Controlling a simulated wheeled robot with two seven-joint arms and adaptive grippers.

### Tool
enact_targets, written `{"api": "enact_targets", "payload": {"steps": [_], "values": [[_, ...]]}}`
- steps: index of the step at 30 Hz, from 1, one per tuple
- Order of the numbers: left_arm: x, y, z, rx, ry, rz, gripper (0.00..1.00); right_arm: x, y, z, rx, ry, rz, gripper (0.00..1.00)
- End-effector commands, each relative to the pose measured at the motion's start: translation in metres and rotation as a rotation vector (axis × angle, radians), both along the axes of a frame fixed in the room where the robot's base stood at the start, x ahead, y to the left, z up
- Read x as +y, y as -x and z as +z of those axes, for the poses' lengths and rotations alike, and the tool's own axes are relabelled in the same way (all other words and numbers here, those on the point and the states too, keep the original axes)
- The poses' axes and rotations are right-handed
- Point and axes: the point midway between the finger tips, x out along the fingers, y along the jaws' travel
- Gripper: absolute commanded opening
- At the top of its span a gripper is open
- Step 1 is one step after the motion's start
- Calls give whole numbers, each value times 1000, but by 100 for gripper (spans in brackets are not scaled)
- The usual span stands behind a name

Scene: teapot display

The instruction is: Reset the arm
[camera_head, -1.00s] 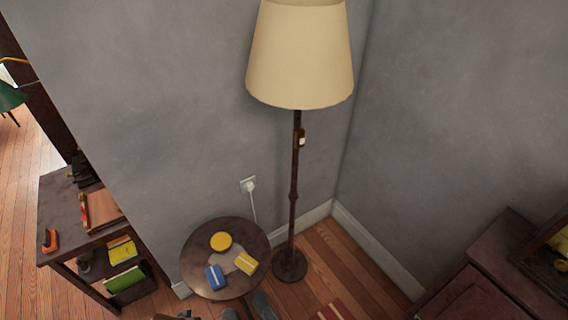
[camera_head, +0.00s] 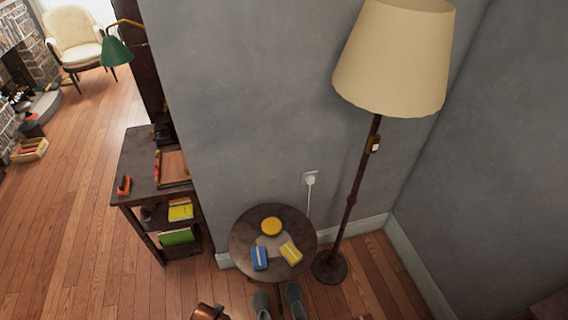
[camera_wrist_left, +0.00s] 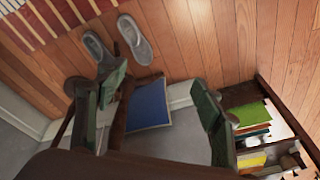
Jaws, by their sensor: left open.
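My left gripper (camera_wrist_left: 160,88) shows in the left wrist view, its two green-grey fingers wide apart with nothing between them touching both. A flat blue thing (camera_wrist_left: 148,106) shows beyond the gap between the fingers; I cannot tell how far off it is. In the head view neither gripper can be made out. A brown shape (camera_head: 208,312) is cut off at the bottom edge, and I cannot tell what it is. My right gripper is not seen.
A small round table (camera_head: 244,232) holds a yellow round tin (camera_head: 271,226), a blue box (camera_head: 259,257) and a yellow box (camera_head: 290,252). A floor lamp (camera_head: 392,60), a dark shelf (camera_head: 135,160) and grey slippers (camera_head: 294,298) are near. Open floor (camera_head: 70,230) lies left.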

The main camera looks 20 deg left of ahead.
Motion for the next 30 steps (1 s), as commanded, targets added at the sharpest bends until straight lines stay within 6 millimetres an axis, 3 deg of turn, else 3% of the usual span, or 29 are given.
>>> {"api": "enact_targets", "payload": {"steps": [1, 6, 11, 15, 18, 22, 26, 30], "values": [[-2, 7, -29, 19, 3, -5, 61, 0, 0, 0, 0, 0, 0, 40], [-7, 40, -122, 59, 12, -22, 61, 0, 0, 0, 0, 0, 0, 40], [-11, 88, -195, 95, 19, -40, 61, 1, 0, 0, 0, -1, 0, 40], [-11, 141, -244, 125, 23, -56, 61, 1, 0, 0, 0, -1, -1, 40], [-9, 178, -267, 144, 24, -66, 61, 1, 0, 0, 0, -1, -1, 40], [-7, 213, -283, 158, 25, -76, 61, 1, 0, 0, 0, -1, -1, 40], [-6, 231, -289, 165, 24, -81, 61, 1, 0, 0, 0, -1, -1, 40], [-5, 234, -290, 166, 24, -82, 61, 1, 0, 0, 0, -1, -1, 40]]}}
